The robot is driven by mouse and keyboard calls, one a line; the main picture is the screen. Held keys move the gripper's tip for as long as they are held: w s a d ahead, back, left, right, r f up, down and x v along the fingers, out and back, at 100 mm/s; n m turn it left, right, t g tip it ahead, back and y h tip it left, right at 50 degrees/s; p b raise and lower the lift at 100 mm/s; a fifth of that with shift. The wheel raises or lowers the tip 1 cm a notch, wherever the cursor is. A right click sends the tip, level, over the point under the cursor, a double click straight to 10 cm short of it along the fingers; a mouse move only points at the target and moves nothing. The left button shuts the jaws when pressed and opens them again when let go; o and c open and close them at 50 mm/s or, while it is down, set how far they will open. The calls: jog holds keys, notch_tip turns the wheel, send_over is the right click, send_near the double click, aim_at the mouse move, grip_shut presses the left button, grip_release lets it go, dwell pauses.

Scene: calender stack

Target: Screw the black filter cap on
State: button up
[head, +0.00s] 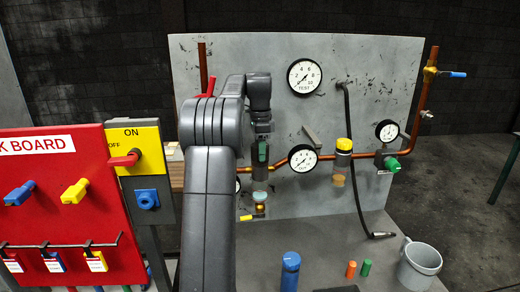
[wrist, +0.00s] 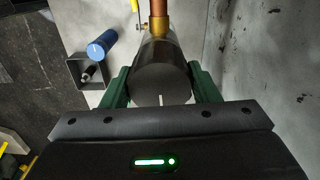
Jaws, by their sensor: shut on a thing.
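The black filter cap (wrist: 160,84) is a dark cylinder with a short white mark near the edge of its round face. In the wrist view it sits between the green fingers of my gripper (wrist: 159,77), which are shut on it from both sides. My arm hides part of this area. Whether the cap is fully seated or square on its thread cannot be seen.
A copper pipe (wrist: 158,7) and brass fitting (wrist: 156,26) lie just beyond the cap. A yellow-topped filter (head: 343,146) and gauge (head: 302,158) are to the right.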

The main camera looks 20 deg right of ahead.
jog(key=shift+m, duration=0.7)
jog(key=shift+m, duration=1)
jog(key=shift+r+m, duration=0.1)
jog(key=shift+m, duration=1)
jog(key=shift+m, duration=0.9)
